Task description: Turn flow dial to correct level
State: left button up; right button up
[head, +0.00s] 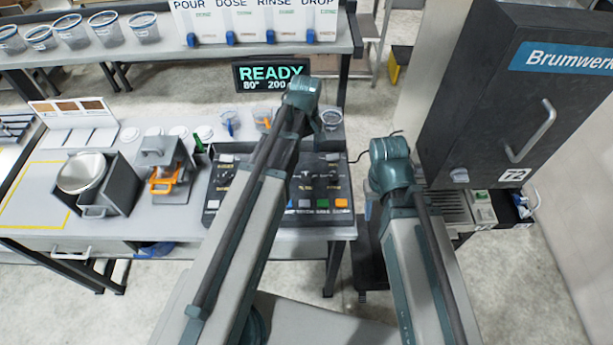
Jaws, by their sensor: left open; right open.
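A dark control panel (213,203) lies on the counter, with small dials, sliders and coloured buttons. Its labels are too small to read, so I cannot tell which control is the flow dial. A display (271,75) behind the panel reads READY, 80° and 200. My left arm crosses in front of the panel and hides its middle. My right arm stands right of the panel. I cannot make out either gripper; the arms hide that area.
An orange-handled press (165,180) and a grey unit with a round pan (83,173) stand left of the panel. Small cups stand behind it. The cabinet bounds the right side.

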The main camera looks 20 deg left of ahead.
aim_at(306, 177)
pick_arm(q)
notch_tip(306, 177, down, 12)
jog(key=b, duration=1.1)
jog(key=shift+r, duration=0.1)
grip_shut()
